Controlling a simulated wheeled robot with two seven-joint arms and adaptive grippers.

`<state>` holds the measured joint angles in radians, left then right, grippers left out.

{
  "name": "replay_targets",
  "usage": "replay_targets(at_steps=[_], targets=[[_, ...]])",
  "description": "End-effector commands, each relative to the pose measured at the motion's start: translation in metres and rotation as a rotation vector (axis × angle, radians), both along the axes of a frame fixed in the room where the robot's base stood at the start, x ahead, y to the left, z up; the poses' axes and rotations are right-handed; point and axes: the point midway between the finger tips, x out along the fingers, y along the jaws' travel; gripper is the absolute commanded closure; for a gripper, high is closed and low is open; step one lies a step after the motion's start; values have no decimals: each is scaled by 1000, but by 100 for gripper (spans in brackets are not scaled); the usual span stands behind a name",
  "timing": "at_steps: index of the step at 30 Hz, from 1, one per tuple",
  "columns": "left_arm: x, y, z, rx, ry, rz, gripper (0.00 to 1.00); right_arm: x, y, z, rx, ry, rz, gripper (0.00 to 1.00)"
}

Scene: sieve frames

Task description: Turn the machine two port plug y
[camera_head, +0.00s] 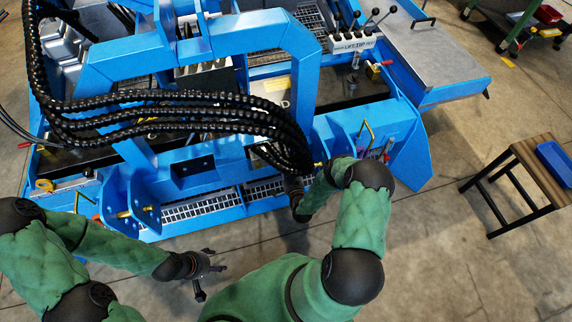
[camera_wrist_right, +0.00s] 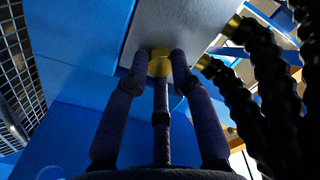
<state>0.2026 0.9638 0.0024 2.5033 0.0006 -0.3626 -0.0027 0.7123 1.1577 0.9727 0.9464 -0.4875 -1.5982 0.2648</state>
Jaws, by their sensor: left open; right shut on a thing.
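The blue machine (camera_head: 215,55) fills the upper left of the head view. In the right wrist view, a brass-coloured plug (camera_wrist_right: 160,62) sits at the edge of a grey block (camera_wrist_right: 185,25) on the machine. My right gripper (camera_wrist_right: 160,70) is shut on this plug, with its fingers around it. In the head view the right gripper reaches the machine's front, and its fingertips are hidden by the hoses and arm. My left gripper (camera_head: 206,272) is open and empty, above the floor in front of the machine.
Thick black hoses (camera_head: 170,105) arch over the machine and end near my right gripper. In the right wrist view, hoses with brass fittings (camera_wrist_right: 203,62) hang close beside the plug. A wooden stool (camera_head: 535,165) with a blue tray (camera_head: 556,160) stands right. The floor between is clear.

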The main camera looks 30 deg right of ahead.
Motion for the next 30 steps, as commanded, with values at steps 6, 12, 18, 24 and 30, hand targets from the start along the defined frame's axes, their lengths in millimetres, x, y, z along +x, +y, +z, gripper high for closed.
replay_targets(at_steps=[6, 12, 18, 24, 30], targets=[[0, 0, -1, 0, 0, 0, 37, -5, 5, -8, 12, 20, 2, 100], [0, 0, -1, 0, 0, 0, 37, -4, 5, -7, 10, 17, 3, 52], [0, 0, 0, 0, 0, 0, 37, -2, 3, -4, 6, 10, 3, 52], [0, 0, 0, 0, 0, 0, 37, -8, 3, -3, 4, 8, 2, 52], [0, 0, 0, 0, 0, 0, 37, -38, 10, -3, 6, 11, 1, 52]])
